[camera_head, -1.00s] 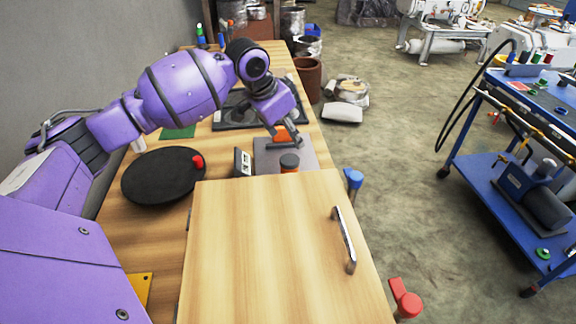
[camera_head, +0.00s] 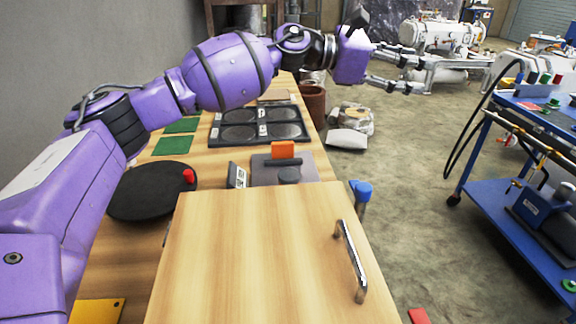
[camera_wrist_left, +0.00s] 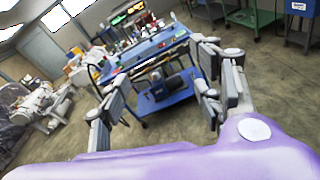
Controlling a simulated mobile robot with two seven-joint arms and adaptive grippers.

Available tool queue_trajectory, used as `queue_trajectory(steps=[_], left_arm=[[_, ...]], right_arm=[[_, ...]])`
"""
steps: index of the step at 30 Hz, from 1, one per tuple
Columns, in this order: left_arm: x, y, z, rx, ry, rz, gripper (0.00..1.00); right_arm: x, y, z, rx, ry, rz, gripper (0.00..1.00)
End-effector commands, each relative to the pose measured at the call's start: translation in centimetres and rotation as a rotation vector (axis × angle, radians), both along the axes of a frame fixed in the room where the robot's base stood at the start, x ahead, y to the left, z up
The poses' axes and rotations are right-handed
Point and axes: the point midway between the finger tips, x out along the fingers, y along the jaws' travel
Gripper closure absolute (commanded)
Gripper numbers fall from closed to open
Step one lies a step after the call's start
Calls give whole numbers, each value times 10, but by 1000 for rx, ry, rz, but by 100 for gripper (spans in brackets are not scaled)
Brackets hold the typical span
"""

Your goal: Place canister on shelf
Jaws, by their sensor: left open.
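My left gripper (camera_head: 408,75) is open and empty, raised past the right side of the bench, over the floor. Its spread fingers also show in the left wrist view, with nothing between them. I cannot tell which shelf is meant. My right gripper is out of view.
A wooden cabinet (camera_head: 245,265) with a metal handle (camera_head: 350,260) fills the front. A black round plate (camera_head: 145,198) with a red knob lies to its left. A dark tray (camera_head: 258,128) lies further back. The floor (camera_head: 410,190) between bench and cart is mostly clear.

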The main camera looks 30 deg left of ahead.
Motion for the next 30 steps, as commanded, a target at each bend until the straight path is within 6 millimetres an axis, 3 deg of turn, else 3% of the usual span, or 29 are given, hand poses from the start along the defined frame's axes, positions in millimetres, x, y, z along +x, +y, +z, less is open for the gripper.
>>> queue_trajectory(steps=[2,5,9,12,15,18,23,30], left_arm=[[-12,1,-44,268,-91,-101,40],[-26,22,-103,611,-176,-250,40],[-49,81,-175,1052,-222,-497,40],[-69,134,-208,1301,-203,-693,40],[-88,177,-222,1465,-172,-874,40],[-104,202,-225,1542,-152,-1024,40],[-115,209,-229,1550,-177,-1137,40],[-115,208,-253,1549,-184,-1141,40]], right_arm=[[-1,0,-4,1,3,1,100],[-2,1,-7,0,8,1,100],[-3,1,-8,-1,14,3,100],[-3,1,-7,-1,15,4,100],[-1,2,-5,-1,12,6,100],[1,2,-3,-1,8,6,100],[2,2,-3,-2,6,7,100],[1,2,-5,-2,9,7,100]])
